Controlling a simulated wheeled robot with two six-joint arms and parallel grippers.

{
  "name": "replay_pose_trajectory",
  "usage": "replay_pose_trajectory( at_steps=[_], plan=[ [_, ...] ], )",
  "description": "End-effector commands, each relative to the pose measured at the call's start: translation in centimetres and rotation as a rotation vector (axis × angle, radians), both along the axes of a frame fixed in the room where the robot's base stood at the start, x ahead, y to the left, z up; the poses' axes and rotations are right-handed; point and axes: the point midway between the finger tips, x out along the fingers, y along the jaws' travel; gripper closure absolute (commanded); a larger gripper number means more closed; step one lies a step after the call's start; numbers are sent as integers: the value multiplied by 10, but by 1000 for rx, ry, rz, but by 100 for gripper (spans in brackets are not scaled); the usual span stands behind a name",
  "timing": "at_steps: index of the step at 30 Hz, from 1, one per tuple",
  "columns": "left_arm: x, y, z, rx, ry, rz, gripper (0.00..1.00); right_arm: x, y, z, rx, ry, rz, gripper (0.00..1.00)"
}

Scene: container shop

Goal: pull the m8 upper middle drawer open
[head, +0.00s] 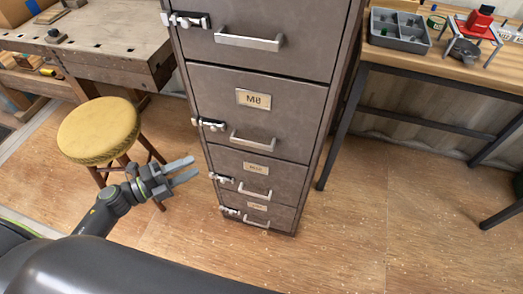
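The M8 drawer (226,101) is in a tall grey metal cabinet in the middle of the head view. It has a label (253,99) reading M8 and a pale bar handle (253,140) below it. The drawer front looks flush with the cabinet, so it appears closed. A small metal latch (209,125) sits at its left edge. My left gripper (194,168) is left of the cabinet and lower in the picture than the M8 handle. Its two fingers point right, apart and empty, with no visible contact with a handle. My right gripper is not in view.
Other drawers (290,45) of the cabinet sit above and below, all apparently closed. A yellow-topped stool (98,130) stands behind my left arm. A wooden workbench (110,45) is at upper left, and a table (450,65) with a grey tray (400,42) is at right. Floor at lower right is clear.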

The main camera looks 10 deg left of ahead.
Motion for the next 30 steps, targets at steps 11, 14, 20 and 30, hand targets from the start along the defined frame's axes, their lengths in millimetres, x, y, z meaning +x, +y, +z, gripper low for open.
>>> replay_pose_trajectory(
  at_steps=[11, 14, 20, 30],
  plan=[
    [27, -36, 8, 12, -23, -28, 60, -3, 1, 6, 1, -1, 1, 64],
    [42, -52, 8, 11, -22, -28, 60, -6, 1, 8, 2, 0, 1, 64],
    [73, -84, 7, 11, -20, -26, 60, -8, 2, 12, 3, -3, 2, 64],
    [110, -124, 5, 13, -18, -26, 60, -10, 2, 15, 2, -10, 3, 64]
  ],
)
